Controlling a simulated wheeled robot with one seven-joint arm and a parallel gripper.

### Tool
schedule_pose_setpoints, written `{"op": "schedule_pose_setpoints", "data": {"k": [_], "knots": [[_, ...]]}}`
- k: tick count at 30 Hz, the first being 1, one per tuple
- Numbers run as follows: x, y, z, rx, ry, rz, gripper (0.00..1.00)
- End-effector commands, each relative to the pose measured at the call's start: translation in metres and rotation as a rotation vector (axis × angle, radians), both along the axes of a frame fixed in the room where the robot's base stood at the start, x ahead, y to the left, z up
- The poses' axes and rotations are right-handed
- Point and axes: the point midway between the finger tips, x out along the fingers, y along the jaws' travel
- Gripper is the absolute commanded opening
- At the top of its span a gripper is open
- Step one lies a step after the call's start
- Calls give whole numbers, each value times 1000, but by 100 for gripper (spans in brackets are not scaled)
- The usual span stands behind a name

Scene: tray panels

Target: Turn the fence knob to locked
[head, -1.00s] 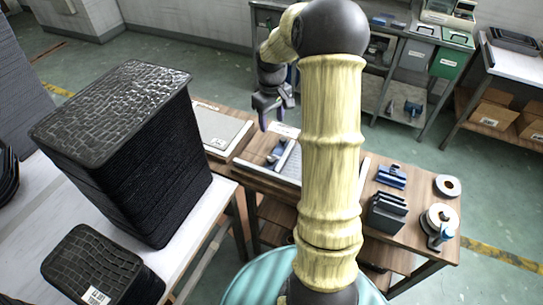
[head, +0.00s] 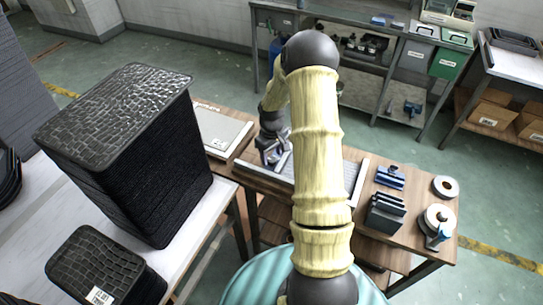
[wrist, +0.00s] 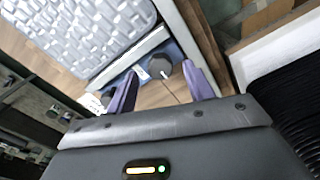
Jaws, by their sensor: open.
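The fence knob (wrist: 161,69) is a dark round knob with a white pointer mark, on a blue block with a small white label (wrist: 143,73) in the wrist view. My gripper (wrist: 159,72) is open, its two purple fingers on either side of the knob in the picture. Whether they touch it or stand above it I cannot tell. In the head view my gripper (head: 274,160) is low over the left part of the fixture on the wooden table, and the knob is hidden there. The label is too small to read.
A white textured panel (wrist: 80,28) lies beside the metal fence rail. A flat grey board (head: 218,130) is left of the fixture. A dark holder (head: 385,214), blue clamp (head: 390,177) and tape dispenser (head: 438,222) stand right. A tall black tray stack (head: 115,110) rises at left.

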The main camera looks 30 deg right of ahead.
Motion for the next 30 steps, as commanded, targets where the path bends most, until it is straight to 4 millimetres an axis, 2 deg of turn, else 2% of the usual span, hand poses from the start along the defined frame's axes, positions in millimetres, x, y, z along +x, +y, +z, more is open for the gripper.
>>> {"op": "schedule_pose_setpoints", "data": {"k": [5, 13, 14, 18, 21, 30], "knots": [[0, 0, -16, 1, 1, 0, 52], [0, 0, -18, 0, -1, 0, 52], [0, 0, -18, 0, -1, 0, 50], [0, 0, -18, 0, -1, 0, 23], [0, 0, -18, 0, -1, 0, 8], [0, 0, -18, -1, -1, -22, 8]]}}
